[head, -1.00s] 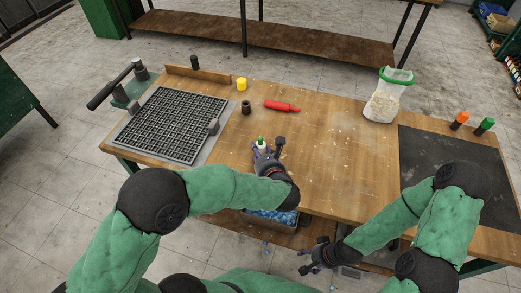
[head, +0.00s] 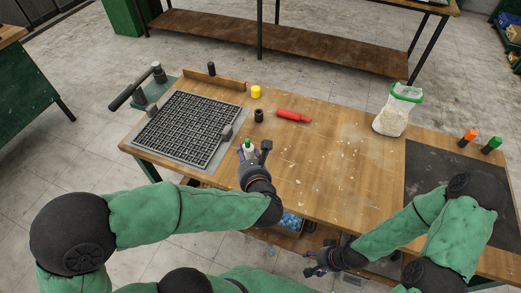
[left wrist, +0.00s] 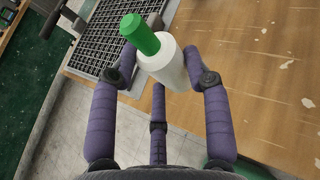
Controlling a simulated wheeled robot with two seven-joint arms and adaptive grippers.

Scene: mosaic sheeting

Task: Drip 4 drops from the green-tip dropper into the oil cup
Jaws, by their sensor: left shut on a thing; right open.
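The green-tip dropper, a white bottle with a green tip (left wrist: 176,70), stands between the purple fingers of my left gripper (head: 249,152). That gripper is shut on it, near the table's front edge, beside the grid's right front corner. In the left wrist view the dropper is tilted, with its tip to the upper left. A small dark cup (head: 259,116) stands farther back on the table, apart from the dropper; whether it holds oil I cannot tell. My right gripper (head: 322,262) is open and empty, low in front of the table's front edge.
A black grid (head: 182,127) lies at the left with a lever behind it. A yellow pot (head: 255,92), a red tool (head: 293,115) and a green-rimmed bag (head: 397,110) stand around. Orange (head: 467,138) and green (head: 491,145) pieces stand by the dark mat. The table's middle is clear.

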